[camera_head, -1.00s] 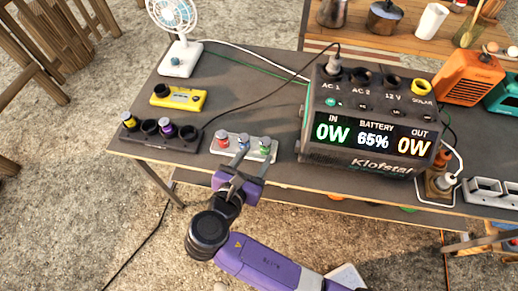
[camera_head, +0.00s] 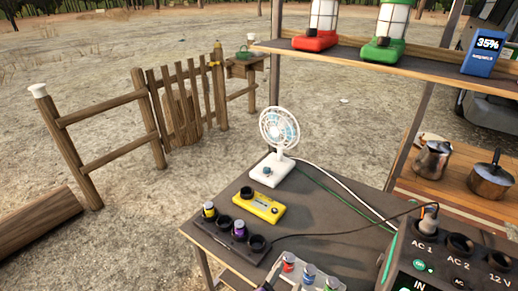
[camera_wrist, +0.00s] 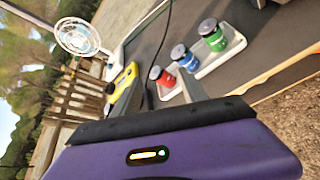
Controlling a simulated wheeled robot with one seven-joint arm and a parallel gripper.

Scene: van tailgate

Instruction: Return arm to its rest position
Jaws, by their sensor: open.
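My gripper (camera_wrist: 152,92) fills the lower part of the wrist view, with its purple body and two grey fingers spread apart. Nothing shows between the fingers. Beyond it, a light tray (camera_wrist: 222,52) holds a red-banded plug (camera_wrist: 163,77), a blue one (camera_wrist: 185,60) and a green one (camera_wrist: 213,38). The gripper looks apart from them. In the head view the tray is cut off at the bottom edge, with the tops of the plugs (camera_head: 308,271) showing. Most of my arm is out of the head view.
On the table stand a white fan (camera_head: 276,150), a yellow device (camera_head: 266,206), a dark socket strip (camera_head: 229,236) with two plugs, and a power station (camera_head: 440,250) with a cable. A shelf (camera_head: 380,65) with lanterns hangs above.

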